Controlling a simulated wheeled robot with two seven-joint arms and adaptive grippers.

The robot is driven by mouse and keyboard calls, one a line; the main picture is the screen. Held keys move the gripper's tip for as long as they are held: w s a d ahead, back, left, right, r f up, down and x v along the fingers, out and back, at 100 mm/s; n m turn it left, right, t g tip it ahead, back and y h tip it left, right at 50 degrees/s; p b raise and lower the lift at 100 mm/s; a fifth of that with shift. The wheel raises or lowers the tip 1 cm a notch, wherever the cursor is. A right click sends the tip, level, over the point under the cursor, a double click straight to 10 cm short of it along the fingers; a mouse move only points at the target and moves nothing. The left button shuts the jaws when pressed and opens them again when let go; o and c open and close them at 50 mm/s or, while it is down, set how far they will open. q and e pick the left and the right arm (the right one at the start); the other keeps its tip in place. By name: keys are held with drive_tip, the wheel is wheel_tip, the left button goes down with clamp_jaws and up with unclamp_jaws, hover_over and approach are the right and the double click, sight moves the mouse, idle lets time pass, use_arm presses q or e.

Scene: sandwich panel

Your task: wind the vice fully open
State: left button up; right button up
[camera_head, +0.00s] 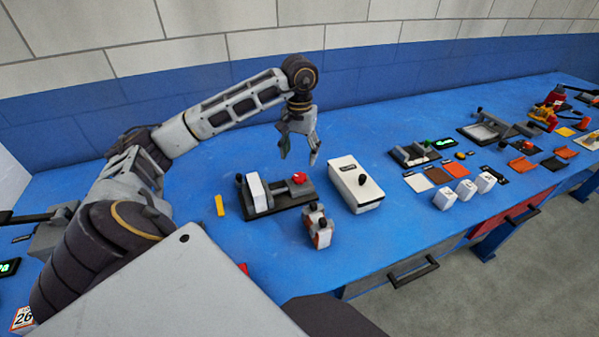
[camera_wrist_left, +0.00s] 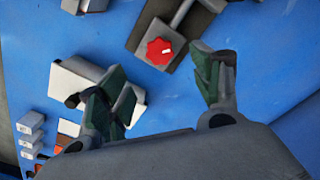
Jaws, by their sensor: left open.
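The vice (camera_head: 284,202) is a dark base on the blue bench with a pale block (camera_head: 258,192) at its left end. A red star-shaped knob (camera_head: 299,178) is at its right end. The red knob also shows in the left wrist view (camera_wrist_left: 160,50), at the top middle, with a grey bar leading away from it. My left gripper (camera_head: 298,158) is open and empty, above and behind the knob, apart from it. Its two spread fingers show in the left wrist view (camera_wrist_left: 158,85). The gap between the vice jaws is not clear. My right gripper is not in view.
A white box with a black knob (camera_head: 357,185) stands just right of the vice. A small orange-and-white item (camera_head: 319,228) is in front. A yellow strip (camera_head: 220,205) lies to the left. Several white blocks and coloured tiles lie farther right. Bare bench lies behind the vice.

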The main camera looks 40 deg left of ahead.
sight(299, 176)
use_arm(q)
drive_tip(key=shift+f+b, duration=0.3)
drive_tip(key=shift+f, duration=4)
